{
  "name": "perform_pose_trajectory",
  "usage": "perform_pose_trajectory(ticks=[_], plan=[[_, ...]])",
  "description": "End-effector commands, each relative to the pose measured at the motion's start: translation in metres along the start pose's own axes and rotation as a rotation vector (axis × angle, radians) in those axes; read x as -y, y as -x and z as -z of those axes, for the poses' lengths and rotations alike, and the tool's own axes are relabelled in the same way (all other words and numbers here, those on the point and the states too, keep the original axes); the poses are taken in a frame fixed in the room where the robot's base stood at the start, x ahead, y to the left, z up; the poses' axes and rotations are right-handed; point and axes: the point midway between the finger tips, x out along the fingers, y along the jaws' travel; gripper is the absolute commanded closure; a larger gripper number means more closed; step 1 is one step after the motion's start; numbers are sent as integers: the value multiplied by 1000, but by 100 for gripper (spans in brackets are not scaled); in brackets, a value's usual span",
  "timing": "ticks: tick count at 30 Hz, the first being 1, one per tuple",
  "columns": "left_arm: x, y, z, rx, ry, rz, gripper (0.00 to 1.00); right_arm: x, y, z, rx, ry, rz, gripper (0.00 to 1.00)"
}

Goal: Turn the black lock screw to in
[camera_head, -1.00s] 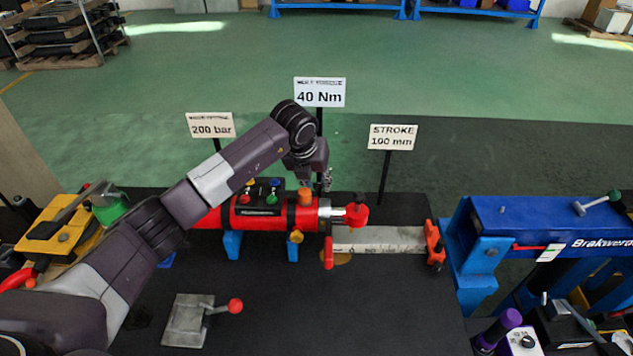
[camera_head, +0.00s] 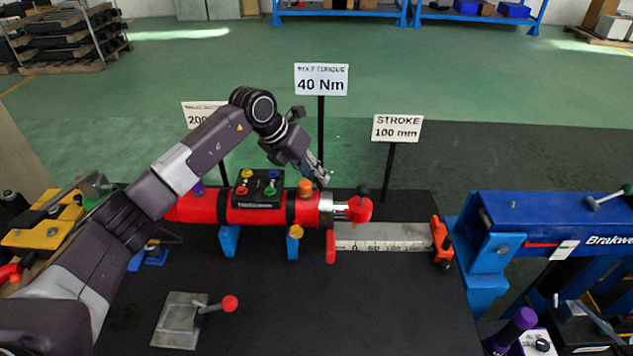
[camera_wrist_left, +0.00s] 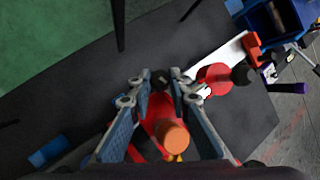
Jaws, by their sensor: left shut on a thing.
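My left gripper (camera_head: 323,178) reaches down from the left onto the right end of the red cylinder (camera_head: 225,207), just right of the orange cap (camera_head: 305,187). In the left wrist view its fingertips (camera_wrist_left: 160,77) are closed around a small black knob, which I take for the black lock screw (camera_wrist_left: 160,80). In the head view the fingers hide this screw. The red cylinder (camera_wrist_left: 160,108) and orange cap (camera_wrist_left: 172,138) lie between the fingers in the wrist view. How far the screw is turned cannot be told. The right gripper is not in view.
A red knob with a black top (camera_head: 361,205) stands close right of the gripper. A scale bar (camera_head: 390,232) runs to an orange stop (camera_head: 440,243). Signs on posts (camera_head: 321,80) stand behind. A grey block with a red-tipped lever (camera_head: 182,322) lies in front.

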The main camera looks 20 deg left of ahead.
Motion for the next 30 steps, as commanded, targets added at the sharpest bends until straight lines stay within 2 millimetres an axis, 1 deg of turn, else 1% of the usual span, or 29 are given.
perform_pose_trajectory(ticks=[9, 10, 14, 15, 20, 24, 26, 29, 30], plan=[[0, 1, 0, 0, -5, 5, 100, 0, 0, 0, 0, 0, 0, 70], [0, 1, 0, 0, -5, 5, 80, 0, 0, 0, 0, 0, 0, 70], [0, 1, 0, 0, -5, 5, 66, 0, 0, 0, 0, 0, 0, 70], [0, 1, 0, 0, -5, 5, 64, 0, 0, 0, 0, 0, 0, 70], [0, 0, 0, 0, -4, 5, 64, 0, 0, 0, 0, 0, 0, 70], [0, 3, 0, 1, -4, 4, 64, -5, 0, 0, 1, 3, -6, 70], [-1, 8, -1, 2, -4, 3, 64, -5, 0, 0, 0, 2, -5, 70], [-1, 22, -1, 2, -5, 3, 64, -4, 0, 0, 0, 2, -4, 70], [-2, 30, -1, 3, -5, 2, 64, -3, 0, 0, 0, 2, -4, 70]])
